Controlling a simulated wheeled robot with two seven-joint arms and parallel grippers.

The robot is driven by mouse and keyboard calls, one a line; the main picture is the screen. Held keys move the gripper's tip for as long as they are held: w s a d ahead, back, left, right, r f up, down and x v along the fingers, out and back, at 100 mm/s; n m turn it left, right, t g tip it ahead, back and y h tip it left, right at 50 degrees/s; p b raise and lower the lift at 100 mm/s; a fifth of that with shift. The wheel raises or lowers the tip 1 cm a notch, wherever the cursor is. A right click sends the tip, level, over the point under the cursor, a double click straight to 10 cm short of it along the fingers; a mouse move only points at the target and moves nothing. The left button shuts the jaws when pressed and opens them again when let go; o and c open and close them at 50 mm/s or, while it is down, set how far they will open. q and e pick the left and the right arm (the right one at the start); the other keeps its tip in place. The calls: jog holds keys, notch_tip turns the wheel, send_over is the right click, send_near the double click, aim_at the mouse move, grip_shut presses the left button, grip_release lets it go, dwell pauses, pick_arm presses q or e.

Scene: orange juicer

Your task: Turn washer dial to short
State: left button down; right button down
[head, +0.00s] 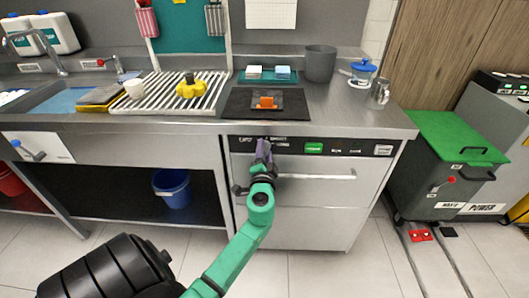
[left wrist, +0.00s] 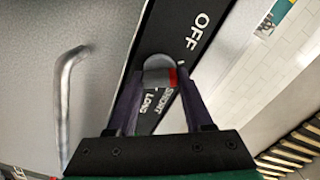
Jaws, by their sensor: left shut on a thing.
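The washer (head: 320,220) is a steel front-panel machine under the counter, with a black control strip (head: 370,148) along its top. My left gripper (head: 264,152) reaches the left part of this strip and hides the dial in the head view. In the left wrist view, the grey dial (left wrist: 158,68) sits between the two fingers of my left gripper (left wrist: 160,82), which is shut on it. A red mark on the dial's edge lies at its right side, near the word SHORT. OFF is printed above right, and LONG below beside SHORT. My right gripper is not in view.
A horizontal bar handle (head: 318,177) crosses the washer door just below the strip; it also shows in the left wrist view (left wrist: 65,100). A green-lidded bin (head: 450,140) stands to the right. A blue bucket (head: 172,187) stands under the counter at left.

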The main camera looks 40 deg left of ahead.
pick_arm(q)
jog(key=m, duration=0.4)
jog(key=shift+f+m, duration=0.1)
jog(key=shift+m, duration=0.2)
jog(key=shift+f+m+p, duration=0.1)
jog(key=shift+m+p, duration=0.25)
jog(key=shift+m, duration=1.65)
jog(key=c, duration=0.6)
grip_release()
